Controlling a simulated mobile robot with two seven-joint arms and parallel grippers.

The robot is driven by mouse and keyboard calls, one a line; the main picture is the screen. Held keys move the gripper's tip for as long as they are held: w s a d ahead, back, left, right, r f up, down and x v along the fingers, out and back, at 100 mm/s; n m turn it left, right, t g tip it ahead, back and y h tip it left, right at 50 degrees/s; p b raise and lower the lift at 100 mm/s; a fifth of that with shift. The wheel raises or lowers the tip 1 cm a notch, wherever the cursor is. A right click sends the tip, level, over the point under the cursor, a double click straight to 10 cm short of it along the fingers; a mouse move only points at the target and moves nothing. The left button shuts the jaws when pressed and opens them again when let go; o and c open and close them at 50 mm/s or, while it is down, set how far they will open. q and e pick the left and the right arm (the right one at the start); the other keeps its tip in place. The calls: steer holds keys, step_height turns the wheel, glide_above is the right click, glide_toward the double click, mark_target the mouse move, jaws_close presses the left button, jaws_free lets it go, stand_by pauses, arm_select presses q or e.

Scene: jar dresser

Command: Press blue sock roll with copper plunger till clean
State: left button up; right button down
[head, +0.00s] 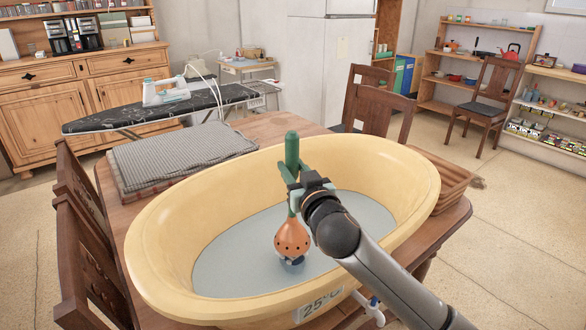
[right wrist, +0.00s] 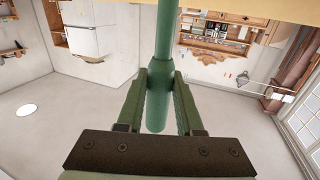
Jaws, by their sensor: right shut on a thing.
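The copper plunger (head: 291,238) has a round, holed copper head and a green handle. It stands upright inside the yellow tub (head: 160,262), which holds greyish water (head: 225,262). My right gripper (head: 296,188) is shut on the handle, above the head. In the right wrist view the green handle (right wrist: 166,45) runs between the two fingers (right wrist: 158,95). A small part of the blue sock roll (head: 292,262) shows right under the copper head; the rest is hidden by the head. I cannot tell how hard they touch. My left gripper is not in view.
The tub stands on a wooden table (head: 272,128). A folded grey towel (head: 180,155) lies behind it at left, and a woven tray (head: 450,180) is at right. Wooden chairs (head: 375,105) stand around the table. A label reading 25°C (head: 320,304) is on the tub's front.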

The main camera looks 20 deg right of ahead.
stand_by(0.3)
steer(key=shift+f+b, duration=1.35)
steer(key=shift+f, duration=0.35)
steer(key=shift+r+p, duration=1.8)
steer(key=shift+p, duration=0.05)
steer(key=shift+f, duration=0.1)
